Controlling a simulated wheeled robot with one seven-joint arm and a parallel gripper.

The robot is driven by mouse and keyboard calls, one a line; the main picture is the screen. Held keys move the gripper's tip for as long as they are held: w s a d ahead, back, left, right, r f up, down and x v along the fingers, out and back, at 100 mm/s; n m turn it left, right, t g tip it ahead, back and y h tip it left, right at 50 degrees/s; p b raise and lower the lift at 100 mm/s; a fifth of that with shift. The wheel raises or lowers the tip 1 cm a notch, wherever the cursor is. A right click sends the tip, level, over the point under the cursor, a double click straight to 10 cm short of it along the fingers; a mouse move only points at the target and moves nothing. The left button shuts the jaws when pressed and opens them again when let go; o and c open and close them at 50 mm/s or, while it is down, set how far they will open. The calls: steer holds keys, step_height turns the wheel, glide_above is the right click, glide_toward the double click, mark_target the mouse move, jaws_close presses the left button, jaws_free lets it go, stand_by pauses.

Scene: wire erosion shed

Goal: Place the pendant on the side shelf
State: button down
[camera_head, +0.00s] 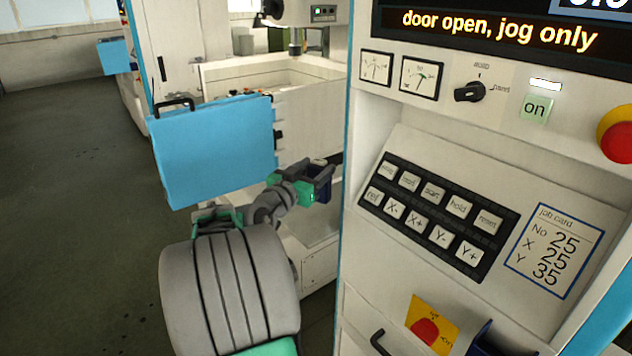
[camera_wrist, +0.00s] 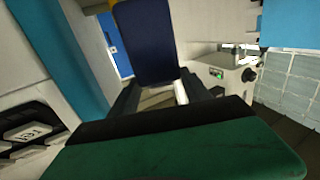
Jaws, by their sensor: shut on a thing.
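My gripper (camera_head: 312,179) is in the middle of the head view, in front of the machine's open bay. It is shut on a dark blue block-like thing, which I take to be the pendant (camera_head: 325,187). In the wrist view the pendant (camera_wrist: 146,42) stands up beyond the jaws as a dark blue slab. My gripper's dark fingers (camera_wrist: 165,95) reach towards its lower end there. The face of the pendant is turned away or too small to read. I cannot make out a side shelf for certain in either view.
The open blue door (camera_head: 213,150) stands just left of my gripper. The control panel (camera_head: 455,200) with its buttons rises close on the right. A dark blue holder-like part (camera_head: 487,338) sits low on the panel's front. The floor (camera_head: 70,200) at left is clear.

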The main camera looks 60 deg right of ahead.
steer(key=shift+w+d+f, duration=0.25)
steer(key=shift+d+f, duration=0.45)
steer(key=shift+f, duration=0.1)
steer(key=shift+d+f, duration=0.1)
steer(key=shift+f, duration=1.55)
steer(key=shift+w+f, duration=0.1)
steer(key=shift+c, duration=2.4)
jaws_free()
